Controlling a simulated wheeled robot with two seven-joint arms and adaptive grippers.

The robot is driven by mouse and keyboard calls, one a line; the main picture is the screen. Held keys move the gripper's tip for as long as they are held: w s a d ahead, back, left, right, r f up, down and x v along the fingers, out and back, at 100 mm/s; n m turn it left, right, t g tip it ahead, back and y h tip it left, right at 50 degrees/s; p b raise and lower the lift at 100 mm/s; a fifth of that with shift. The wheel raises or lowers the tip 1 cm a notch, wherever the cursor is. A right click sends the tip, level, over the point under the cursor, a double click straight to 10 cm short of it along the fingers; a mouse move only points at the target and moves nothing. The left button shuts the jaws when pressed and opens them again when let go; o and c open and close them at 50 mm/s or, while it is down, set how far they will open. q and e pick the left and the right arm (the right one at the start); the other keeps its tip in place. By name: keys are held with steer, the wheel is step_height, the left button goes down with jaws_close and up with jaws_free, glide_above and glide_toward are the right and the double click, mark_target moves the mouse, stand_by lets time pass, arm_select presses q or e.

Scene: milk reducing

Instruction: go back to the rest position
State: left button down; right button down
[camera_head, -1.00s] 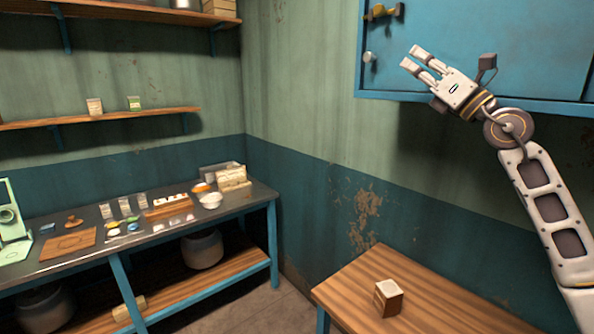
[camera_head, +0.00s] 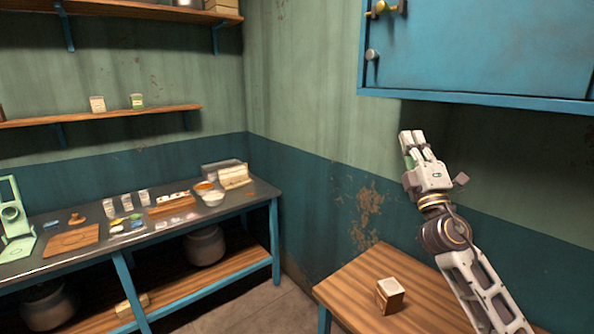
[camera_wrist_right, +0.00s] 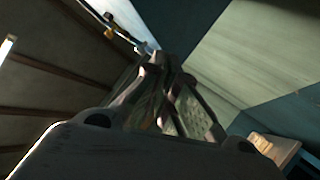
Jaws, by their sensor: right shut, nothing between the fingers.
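My right gripper (camera_head: 412,142) is in the head view, right of the middle, pointing up in front of the wall below the blue cabinet (camera_head: 475,50). Its fingers are shut with nothing held. In the right wrist view my right gripper (camera_wrist_right: 168,72) shows dark and partly in shadow, its fingers reaching up the middle of the picture. My left gripper is in neither view.
A small box (camera_head: 390,296) stands on the wooden table (camera_head: 350,285) below my right arm. The cabinet's lower edge is above the gripper. At the left is a workbench (camera_head: 262,190) with jars, bowls and a cutting board (camera_head: 72,240). Shelves hang above it.

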steer(key=s+d+f+m+g+h, duration=0.15)
steer(key=f+m+g, duration=0.3)
steer(key=f, duration=0.65)
steer(key=s+d+f+m+g+h, duration=0.1)
steer(key=s+f+m+g+h, duration=0.3)
steer(key=f, duration=0.8)
steer(key=s+d+f+m+g+h, duration=0.1)
steer(key=s+f+m+g+h, duration=0.15)
steer(key=f+m, duration=0.6)
steer(key=s+a+f+g+y, duration=0.2)
steer(key=s+a+f+g, duration=0.15)
steer(key=s+f, duration=0.45)
steer(key=s+a+f+g+y, duration=0.2)
steer(key=s+a+f+g, duration=0.15)
steer(key=s+f, duration=0.5)
steer(key=s+a+f+g+y, duration=0.2)
steer(key=s+f+g, duration=0.3)
steer(key=s+f, duration=0.25)
step_height(320, 180, down, 30)
steer(key=s+f, duration=0.1)
steer(key=s, duration=0.2)
steer(key=s+d+f+g, duration=0.1)
steer(key=s+d+f, duration=0.1)
steer(key=s+f, duration=0.8)
steer(key=s+d+f+g, duration=0.1)
steer(key=s+d+f, duration=0.1)
steer(key=s+f, duration=0.9)
steer(key=shift+s, duration=0.85)
steer(key=shift+d, duration=0.1)
